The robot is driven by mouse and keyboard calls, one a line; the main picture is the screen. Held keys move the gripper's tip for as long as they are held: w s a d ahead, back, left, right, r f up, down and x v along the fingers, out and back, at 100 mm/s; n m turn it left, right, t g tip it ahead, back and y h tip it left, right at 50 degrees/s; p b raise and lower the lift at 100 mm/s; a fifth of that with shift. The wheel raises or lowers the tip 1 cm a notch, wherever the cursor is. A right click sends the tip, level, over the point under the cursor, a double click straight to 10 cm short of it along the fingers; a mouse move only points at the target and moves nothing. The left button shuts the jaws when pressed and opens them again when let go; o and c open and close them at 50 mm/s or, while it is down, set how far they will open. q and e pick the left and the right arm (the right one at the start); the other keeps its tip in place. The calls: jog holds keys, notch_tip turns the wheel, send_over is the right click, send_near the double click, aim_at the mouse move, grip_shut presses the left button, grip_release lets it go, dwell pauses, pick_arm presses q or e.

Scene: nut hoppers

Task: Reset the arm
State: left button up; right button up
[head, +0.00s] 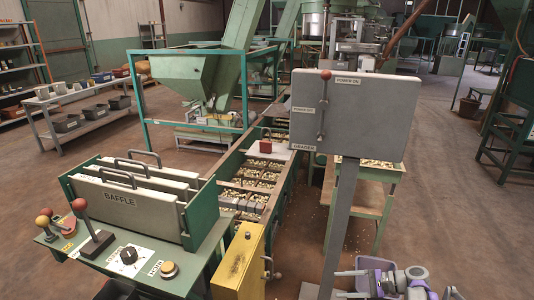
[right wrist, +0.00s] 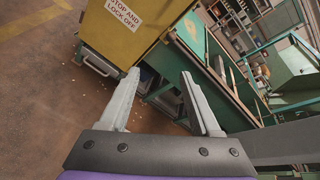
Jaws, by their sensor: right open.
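My right gripper (right wrist: 160,74) is open in the right wrist view, with its two pale fingers spread and nothing between them. In the head view the right gripper (head: 345,283) and its purple wrist part show at the bottom, right of the grey post of the power panel (head: 352,112). In the right wrist view the fingers point toward a yellow cabinet (right wrist: 140,30) marked "STOP AND LOCK OFF" and a green frame. I cannot tell how far off these are. My left gripper is not in view.
A control desk (head: 128,258) with levers and knobs stands at the lower left, beside the baffle box (head: 125,203). A yellow cabinet (head: 238,262) and a conveyor with nut trays run through the middle. Open floor (head: 460,200) lies to the right.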

jog(key=s+a+r+n+g+h, duration=0.1)
jog(key=s+a+r+n+h, duration=0.3)
jog(key=s, duration=0.4)
jog(key=s+a+r+n+h, duration=0.2)
jog(key=s+a+r+h, duration=0.3)
jog(key=s, duration=0.4)
jog(key=s+d+f+n+t+h, duration=0.15)
jog(key=s+n, duration=0.25)
jog(key=s, duration=0.6)
jog(key=s+f+n+h, duration=0.1)
jog(key=s+n+h, duration=0.25)
jog(key=s, duration=0.65)
pick_arm(q)
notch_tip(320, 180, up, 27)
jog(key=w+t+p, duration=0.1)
jog(key=p, duration=2.2)
jog(key=shift+p, duration=0.35)
pick_arm(e)
notch_tip(320, 180, up, 27)
jog(key=w+t, duration=0.1)
jog(key=shift+d, duration=0.15)
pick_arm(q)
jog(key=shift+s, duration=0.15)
pick_arm(e)
jog(key=shift+s+r, duration=0.1)
